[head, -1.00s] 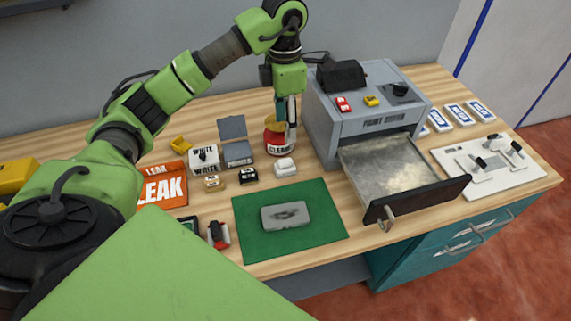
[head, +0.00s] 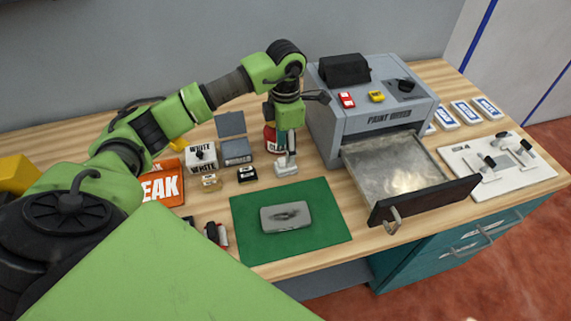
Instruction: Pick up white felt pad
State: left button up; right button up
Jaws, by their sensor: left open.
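The white felt pad (head: 286,170) is a small white block on the wooden table, just behind the green mat. My left gripper (head: 287,158) points down at it from above, with its fingertips at or just over the top of the pad. The gripper is open; whether the fingers touch the pad cannot be told. My right gripper is not in view.
A red can (head: 270,140) stands close behind my left gripper. A black pad (head: 246,174) and a yellowish pad (head: 210,182) lie to the left. The green mat (head: 325,225) holds a grey slab (head: 285,217).

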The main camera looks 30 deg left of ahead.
pick_arm(q)
notch_tip(320, 180, down, 4)
jog(key=shift+s+f+p, duration=0.1)
jog(key=shift+f+p, duration=0.1)
jog(key=shift+p, duration=0.6)
jog(key=shift+f, duration=0.35)
jog(key=c, duration=1.2)
jog(key=shift+o, duration=0.2)
jog(key=shift+r, duration=0.15)
jog(key=shift+r, duration=0.65)
jog(key=s+d+r+b, duration=0.2)
jog(key=s+r, duration=0.3)
jog(key=s, duration=0.1)
jog(key=s+d+r+b, duration=0.2)
jog(key=s+r, duration=0.4)
jog(key=s, duration=0.1)
jog(key=shift+d+r, duration=0.3)
jog(key=shift+d, duration=0.05)
